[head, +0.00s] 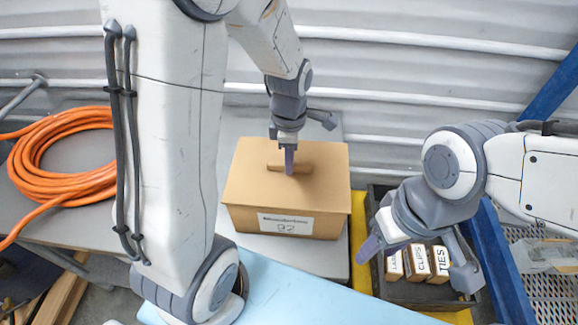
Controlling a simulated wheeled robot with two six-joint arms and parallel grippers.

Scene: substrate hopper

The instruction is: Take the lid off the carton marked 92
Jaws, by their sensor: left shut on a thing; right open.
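A brown carton (240,221) stands on the grey table; the white label on its front has a line of small print and a number that looks like 92. Its flat brown lid (245,183) sits over its top, with no clear gap between them that I can see. A raised handle bar (304,168) runs across the lid's middle. My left gripper (289,160) reaches down from above and is shut on the handle, hiding part of it. My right gripper (416,262) is open and empty, right of the carton and above a dark tray.
The dark tray (375,205) holds small boxes (439,262) labelled CLIPS and TIES, among others. A coil of orange hose (62,150) lies at the left. A light blue surface (300,290) is in front of the carton. A corrugated wall (400,65) closes off the back.

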